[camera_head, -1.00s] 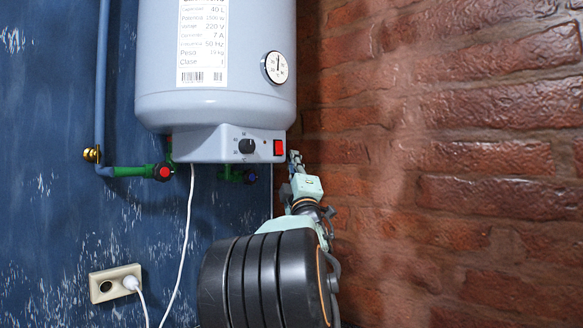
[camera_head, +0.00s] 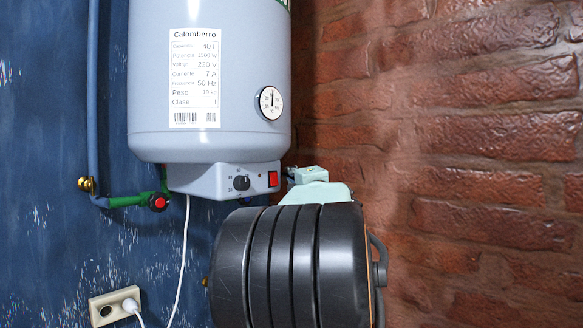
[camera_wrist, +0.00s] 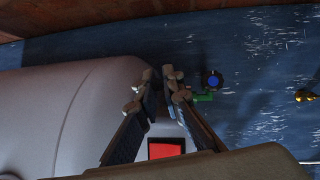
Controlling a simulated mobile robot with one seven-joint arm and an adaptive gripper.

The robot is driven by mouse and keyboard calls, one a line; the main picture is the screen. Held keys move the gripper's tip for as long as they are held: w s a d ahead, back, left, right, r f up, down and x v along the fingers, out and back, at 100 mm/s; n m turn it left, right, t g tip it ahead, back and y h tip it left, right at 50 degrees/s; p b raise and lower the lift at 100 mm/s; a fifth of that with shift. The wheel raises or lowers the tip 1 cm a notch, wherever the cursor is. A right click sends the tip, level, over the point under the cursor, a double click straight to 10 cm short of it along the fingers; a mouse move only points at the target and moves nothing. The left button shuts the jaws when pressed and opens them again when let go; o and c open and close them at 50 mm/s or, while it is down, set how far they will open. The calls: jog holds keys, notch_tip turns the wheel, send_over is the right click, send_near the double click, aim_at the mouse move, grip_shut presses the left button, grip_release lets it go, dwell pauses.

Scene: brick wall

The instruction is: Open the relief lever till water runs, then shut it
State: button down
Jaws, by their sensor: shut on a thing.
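The grey water heater (camera_head: 215,90) hangs on the blue wall, with a dial and red switch (camera_head: 273,179) on its lower front. In the wrist view, its rounded body (camera_wrist: 85,100) fills the left side, and the red switch shows below. My gripper (camera_wrist: 160,78) is beside the heater's underside, its two fingers nearly together around the relief lever. The lever itself is hidden between the fingertips. A blue-capped valve (camera_wrist: 212,80) on a green fitting (camera_wrist: 203,96) is just right of the fingertips. In the head view, my arm hides the fingertips and this valve. I see no running water.
A green pipe with a red-capped valve (camera_head: 158,202) is at the heater's lower left. A brass fitting (camera_head: 86,184) joins the blue pipe. A white cord (camera_head: 183,250) hangs by a wall socket (camera_head: 108,309). The brick wall (camera_head: 450,150) stands close on the right.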

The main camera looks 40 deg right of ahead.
jog(key=shift+r+p, duration=0.15)
jog(key=shift+p, duration=0.15)
jog(key=c, duration=2)
grip_release()
jog(key=shift+c, duration=0.2)
jog(key=shift+s, duration=0.1)
jog(key=r+v, duration=0.1)
jog(key=v, duration=0.6)
jog(key=shift+f, duration=0.4)
jog(key=shift+s+a, duration=0.15)
